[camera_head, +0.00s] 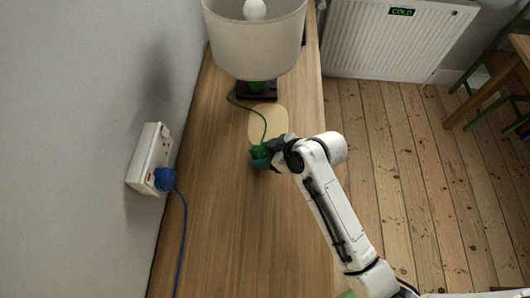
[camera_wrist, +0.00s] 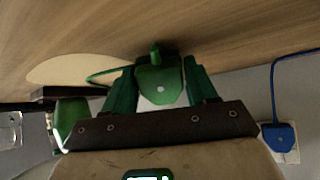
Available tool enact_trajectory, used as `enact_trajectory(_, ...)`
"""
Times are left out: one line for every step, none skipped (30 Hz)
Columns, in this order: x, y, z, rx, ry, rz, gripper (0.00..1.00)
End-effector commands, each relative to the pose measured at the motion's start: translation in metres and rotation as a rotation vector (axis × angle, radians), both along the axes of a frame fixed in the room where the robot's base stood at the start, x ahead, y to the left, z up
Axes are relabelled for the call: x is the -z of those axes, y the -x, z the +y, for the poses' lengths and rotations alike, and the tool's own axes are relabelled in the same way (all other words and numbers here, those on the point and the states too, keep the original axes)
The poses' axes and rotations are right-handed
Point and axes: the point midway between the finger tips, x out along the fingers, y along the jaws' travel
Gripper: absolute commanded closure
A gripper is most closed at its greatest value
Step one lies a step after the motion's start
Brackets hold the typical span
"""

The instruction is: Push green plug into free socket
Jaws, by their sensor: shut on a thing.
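The green plug (camera_wrist: 160,83) is between the two teal fingers of my gripper (camera_wrist: 163,90), which is shut on it. In the head view the plug (camera_head: 260,153) is held over the wooden counter, apart from the wall, and its green cord runs back to the lamp (camera_head: 255,40). The white double socket (camera_head: 150,158) is on the left wall. A blue plug (camera_head: 165,179) sits in its near half. The far half holds no plug. The socket also shows in the wrist view (camera_wrist: 292,155), partly hidden behind the blue plug. The green plug's pins are not clearly visible.
The wooden counter (camera_head: 215,215) runs along the wall. A pale oval board (camera_head: 268,118) lies on it, beside the lamp's dark base. A blue cord (camera_head: 183,235) hangs from the blue plug along the wall side. A radiator (camera_head: 390,45) stands at the back.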

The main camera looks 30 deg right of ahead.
Motion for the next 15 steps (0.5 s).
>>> enact_trajectory(-0.005, 0.000, 0.000, 0.000, -0.001, -0.001, 0.92)
enact_trajectory(-0.007, 0.000, 0.000, 0.000, -0.001, -0.001, 0.92)
enact_trajectory(-0.009, 0.000, 0.000, 0.000, -0.001, -0.001, 0.92)
enact_trajectory(-0.011, 0.000, 0.000, -0.001, 0.000, -0.001, 0.92)
enact_trajectory(-0.013, 0.000, 0.000, -0.001, 0.000, -0.001, 0.92)
enact_trajectory(-0.015, 0.000, 0.000, -0.001, 0.000, -0.001, 0.92)
enact_trajectory(-0.017, 0.000, 0.000, -0.001, 0.000, -0.001, 0.92)
enact_trajectory(-0.018, 0.000, 0.000, -0.001, 0.000, -0.001, 0.92)
enact_trajectory(-0.020, 0.000, 0.000, -0.001, 0.000, -0.001, 0.92)
enact_trajectory(-0.022, 0.000, 0.000, -0.001, 0.000, -0.001, 0.92)
enact_trajectory(-0.024, 0.000, 0.000, -0.001, 0.000, -0.001, 0.92)
enact_trajectory(-0.026, 0.000, 0.000, -0.001, 0.000, -0.001, 0.92)
enact_trajectory(-0.027, 0.000, 0.000, -0.001, 0.000, -0.001, 0.92)
enact_trajectory(-0.029, 0.000, 0.000, -0.001, 0.000, -0.001, 0.92)
enact_trajectory(-0.031, 0.000, 0.000, -0.001, 0.000, -0.001, 0.92)
